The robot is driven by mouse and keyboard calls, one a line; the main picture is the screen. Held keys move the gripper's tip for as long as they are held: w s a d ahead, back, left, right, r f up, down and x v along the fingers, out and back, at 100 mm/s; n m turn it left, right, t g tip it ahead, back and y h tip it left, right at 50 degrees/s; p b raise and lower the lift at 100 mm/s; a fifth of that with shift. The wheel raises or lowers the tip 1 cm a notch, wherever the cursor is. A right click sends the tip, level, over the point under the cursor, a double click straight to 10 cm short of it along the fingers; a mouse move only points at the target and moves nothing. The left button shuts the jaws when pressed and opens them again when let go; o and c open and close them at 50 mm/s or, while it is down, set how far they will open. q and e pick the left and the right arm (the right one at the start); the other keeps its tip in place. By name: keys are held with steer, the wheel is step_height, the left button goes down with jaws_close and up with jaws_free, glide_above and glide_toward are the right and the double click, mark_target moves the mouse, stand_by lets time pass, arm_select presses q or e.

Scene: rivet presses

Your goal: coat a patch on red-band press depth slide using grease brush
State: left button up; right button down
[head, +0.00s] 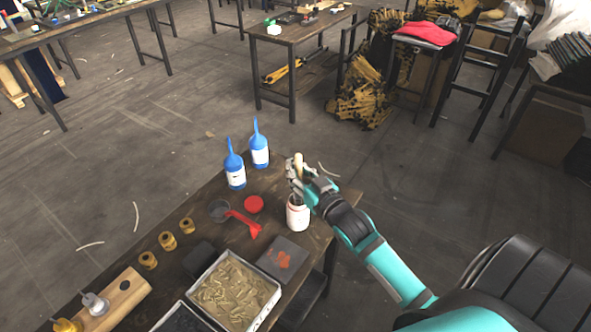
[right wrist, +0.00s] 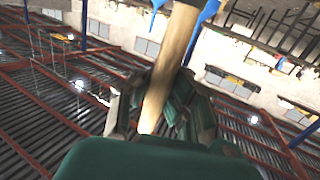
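My right gripper (head: 298,178) is shut on the grease brush (head: 299,165), whose pale wooden handle stands up between the fingers. In the right wrist view the handle (right wrist: 172,65) runs up from the closed fingers. A white jar (head: 297,217) stands on the bench directly below the gripper. The brush's lower end is at or in the jar's mouth; I cannot tell how deep, and the bristles are hidden. I cannot make out a red-band press or its depth slide in either view. My left gripper is not in view.
The dark bench (head: 185,215) holds two blue bottles (head: 235,171), a red lid (head: 254,204), a red tool (head: 244,222), a grey plate (head: 283,257), a tray of brass pieces (head: 240,285), several brass bushings and a wooden block (head: 122,297). Open floor lies beyond.

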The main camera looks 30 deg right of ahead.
steer(key=shift+f+b, duration=0.35)
steer(key=shift+f, duration=0.25)
stand_by(0.4)
stand_by(0.5)
step_height(320, 180, up, 7)
steer(key=p, duration=0.7)
stand_by(0.7)
